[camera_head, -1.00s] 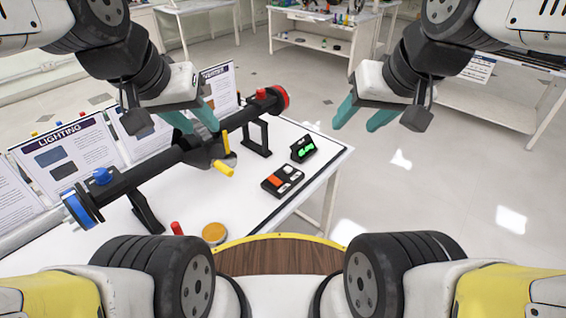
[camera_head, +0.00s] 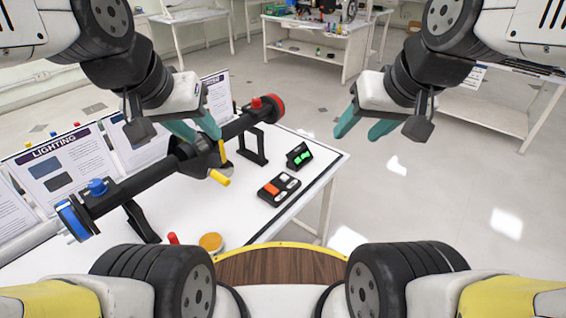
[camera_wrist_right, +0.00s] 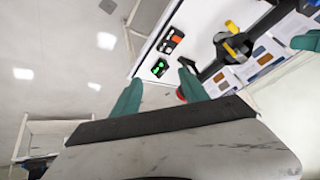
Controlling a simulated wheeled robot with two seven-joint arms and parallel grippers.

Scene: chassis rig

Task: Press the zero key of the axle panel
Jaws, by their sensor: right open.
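The axle panel, a small black key block (camera_head: 279,189) with one orange key and several pale keys, lies on the white table. A black display (camera_head: 299,156) with green digits stands behind it. The key markings are too small to read. Both also show in the right wrist view, the key block (camera_wrist_right: 172,40) above the display (camera_wrist_right: 160,67). My right gripper (camera_head: 362,133) is open and empty, to the right of the panel and beyond the table edge; its teal fingers (camera_wrist_right: 160,78) are spread in its wrist view. My left gripper (camera_head: 203,135) looks open and empty, over the axle.
A long black axle (camera_head: 130,186) with a blue and a red end lies on stands left of the panel. A yellow handle (camera_head: 219,177) sticks out toward it. Information boards (camera_head: 65,165) line the table's back. Open floor (camera_head: 420,200) lies to the right.

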